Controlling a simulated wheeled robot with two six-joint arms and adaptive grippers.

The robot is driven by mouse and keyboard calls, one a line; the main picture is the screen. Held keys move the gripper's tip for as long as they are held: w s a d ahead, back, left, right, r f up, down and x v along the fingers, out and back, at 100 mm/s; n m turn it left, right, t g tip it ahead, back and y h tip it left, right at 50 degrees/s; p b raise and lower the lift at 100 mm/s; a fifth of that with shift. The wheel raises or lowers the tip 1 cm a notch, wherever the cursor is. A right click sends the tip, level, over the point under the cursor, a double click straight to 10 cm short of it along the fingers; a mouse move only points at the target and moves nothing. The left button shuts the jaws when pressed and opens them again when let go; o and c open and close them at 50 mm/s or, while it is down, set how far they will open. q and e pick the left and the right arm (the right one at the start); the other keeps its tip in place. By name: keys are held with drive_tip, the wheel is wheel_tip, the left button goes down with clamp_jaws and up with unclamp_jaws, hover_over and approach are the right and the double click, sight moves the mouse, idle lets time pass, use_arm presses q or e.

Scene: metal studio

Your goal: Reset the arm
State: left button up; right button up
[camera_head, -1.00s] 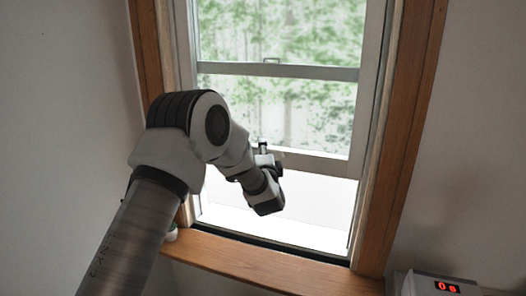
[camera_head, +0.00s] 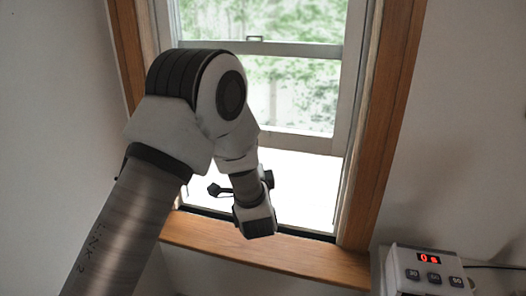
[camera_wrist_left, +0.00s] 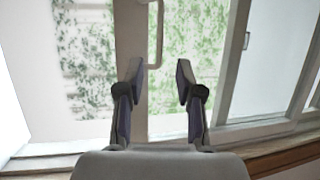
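My left arm (camera_head: 140,215) comes in from the left in front of a window. Its wrist hangs bent down before the lower opening. My left gripper (camera_wrist_left: 158,76) is open and empty in the wrist view, with its two dark fingers apart. In the head view the gripper is mostly hidden behind the wrist; only a dark finger shows at the wrist's left. The window's lower sash (camera_head: 310,143) is raised, with a bright gap beneath it. A curved handle (camera_wrist_left: 159,35) on the sash rail shows beyond the fingers in the wrist view. My right gripper is not in view.
A wooden window frame (camera_head: 385,120) and sill (camera_head: 270,252) surround the opening. A white box (camera_head: 428,276) with a red display and buttons is on the right wall, with a dark cable running right. The wall between window and box is bare.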

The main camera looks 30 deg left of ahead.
use_arm(q)
drive_tip(key=s+d+f+m+g+h, duration=0.15)
drive_tip(key=s+f, duration=0.25)
drive_tip(key=f, duration=0.6)
drive_tip(key=s+d+f+g+h, duration=0.1)
drive_tip(key=s+f+g+h, duration=0.15)
drive_tip(key=f, duration=0.75)
drive_tip(key=s+d+f+m+g+h, duration=0.15)
drive_tip(key=s+f, duration=0.25)
drive_tip(key=f, duration=0.6)
drive_tip(key=s+d+f+n+g+h, duration=0.2)
drive_tip(key=s+d+f+n+g, duration=0.1)
drive_tip(key=s, duration=0.6)
drive_tip(key=s+d+f+n+g+h, duration=0.2)
drive_tip(key=s+f+n+g, duration=0.2)
drive_tip(key=s, duration=0.4)
drive_tip(key=s+d+f+n+g+h, duration=0.2)
drive_tip(key=s+f+n, duration=0.3)
drive_tip(key=s, duration=0.4)
drive_tip(key=shift+s+d+f+n+g, duration=0.15)
drive_tip(key=shift+s+d+n+g, duration=0.2)
drive_tip(key=shift+d+n+g, duration=0.45)
